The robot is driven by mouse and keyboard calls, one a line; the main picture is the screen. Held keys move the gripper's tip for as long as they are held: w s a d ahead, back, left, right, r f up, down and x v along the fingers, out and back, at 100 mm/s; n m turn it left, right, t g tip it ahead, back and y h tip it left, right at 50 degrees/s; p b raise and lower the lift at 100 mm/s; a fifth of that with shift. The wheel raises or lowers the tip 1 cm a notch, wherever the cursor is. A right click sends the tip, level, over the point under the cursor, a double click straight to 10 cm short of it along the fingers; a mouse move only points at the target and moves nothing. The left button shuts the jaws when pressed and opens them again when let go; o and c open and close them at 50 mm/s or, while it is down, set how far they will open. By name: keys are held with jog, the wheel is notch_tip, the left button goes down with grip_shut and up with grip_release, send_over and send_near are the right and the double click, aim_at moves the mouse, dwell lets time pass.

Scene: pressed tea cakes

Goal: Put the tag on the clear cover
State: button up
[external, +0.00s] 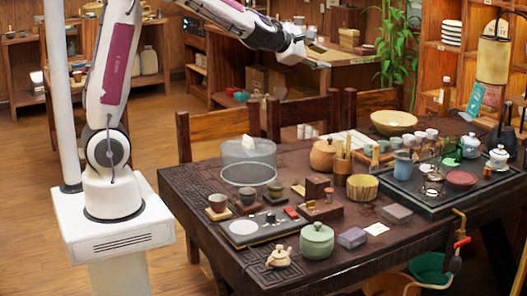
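The clear cover (262,154) is a see-through round dome with a small pale knob or piece on top. It stands at the back left of the dark carved table. A flat white card (377,229), which may be the tag, lies near the table's front right edge, beside a small grey box. My gripper (322,62) is raised at the top of the view, above and to the right of the cover and well clear of the tabletop. It is small here, and I cannot tell whether its fingers are open or hold anything.
Chairs (303,118) line the back.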

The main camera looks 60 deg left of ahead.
jog(key=s+d+r+m+g+h, duration=0.1)
jog(key=s+d+m+h, duration=0.25)
jog(key=s+m, duration=0.45)
jog(key=s+d+r+m+g+h, duration=0.1)
jog(key=s+d+m+h, duration=0.1)
jog(key=s+d+m, duration=0.45)
jog(key=s+a+f+m+g, duration=0.2)
jog(key=s+f+m, duration=0.1)
jog(key=s, duration=0.5)
jog(key=s+a+f+m+g+y, duration=0.1)
jog(key=s+a+f+m, duration=0.1)
jog(key=s+m, duration=0.3)
jog(key=s+a+f+m+g+y, duration=0.1)
jog(key=s+f+m, duration=0.4)
jog(key=s, duration=0.8)
jog(key=shift+s+a+g, duration=0.25)
jog(key=shift+a+g, duration=0.55)
jog(key=shift+a, duration=0.25)
